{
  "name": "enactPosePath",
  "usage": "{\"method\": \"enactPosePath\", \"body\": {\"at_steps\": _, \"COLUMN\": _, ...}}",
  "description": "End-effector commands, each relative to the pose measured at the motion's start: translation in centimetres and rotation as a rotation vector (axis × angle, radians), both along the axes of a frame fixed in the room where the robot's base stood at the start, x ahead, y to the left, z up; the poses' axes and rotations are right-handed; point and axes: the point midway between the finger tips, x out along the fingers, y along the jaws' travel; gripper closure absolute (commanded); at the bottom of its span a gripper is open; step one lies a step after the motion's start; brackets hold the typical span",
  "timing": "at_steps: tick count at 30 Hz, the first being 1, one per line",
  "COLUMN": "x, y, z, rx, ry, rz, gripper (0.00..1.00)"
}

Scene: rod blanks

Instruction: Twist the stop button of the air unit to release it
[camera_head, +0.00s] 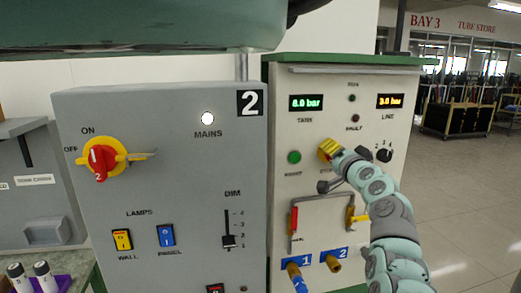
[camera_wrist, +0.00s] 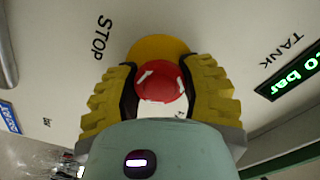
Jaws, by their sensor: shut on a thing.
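The red stop button (camera_wrist: 160,83) with white arrows sits on a yellow round base (camera_wrist: 158,46) on the air unit's panel, beside the word STOP. My gripper (camera_wrist: 161,92) has its yellow ridged fingers on both sides of the red button and is shut on it. In the head view my gripper (camera_head: 329,151) reaches the panel of the air unit (camera_head: 279,110) from the right and hides the button. The wrist view is turned, so the lettering stands on its side.
A grey mains box (camera_head: 180,190) stands to the left. Open floor lies right.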

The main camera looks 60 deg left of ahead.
Motion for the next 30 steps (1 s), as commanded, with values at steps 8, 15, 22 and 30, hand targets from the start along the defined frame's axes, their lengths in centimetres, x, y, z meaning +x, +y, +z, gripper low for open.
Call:
{"method": "enactPosePath", "body": {"at_steps": 8, "x": 0.26, "y": -0.17, "z": 0.04, "rx": 0.000, "ry": -0.004, "rz": -0.008, "gripper": 0.94}}
{"method": "enactPosePath", "body": {"at_steps": 15, "x": 0.28, "y": -0.19, "z": 0.05, "rx": 0.000, "ry": -0.004, "rz": -0.008, "gripper": 0.94}}
{"method": "enactPosePath", "body": {"at_steps": 22, "x": 0.19, "y": -0.13, "z": 0.02, "rx": 0.000, "ry": -0.002, "rz": -0.006, "gripper": 0.33}}
{"method": "enactPosePath", "body": {"at_steps": 30, "x": 0.10, "y": -0.07, "z": 0.01, "rx": -0.001, "ry": -0.001, "rz": -0.003, "gripper": 0.23}}
